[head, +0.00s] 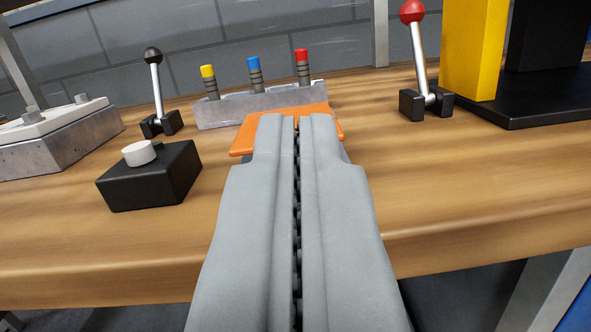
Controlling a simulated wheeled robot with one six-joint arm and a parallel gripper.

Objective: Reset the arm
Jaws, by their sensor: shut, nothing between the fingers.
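My gripper (297,122) fills the lower middle of the head view. Its two grey fingers lie side by side, shut, with nothing between them. The fingertips point forward over the wooden workbench (450,190). An orange flat piece (245,139) shows beyond and on both sides of the fingertips; its middle is hidden by them. I cannot tell whether the fingers touch it.
Behind the fingertips stands a grey block (217,113) with yellow, blue and red-topped pins. A black box with a white button (138,153), a black-knobbed lever (156,85) and a metal fixture (60,145) are left. A red-knobbed lever (419,60) and yellow-black stand (473,50) are right.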

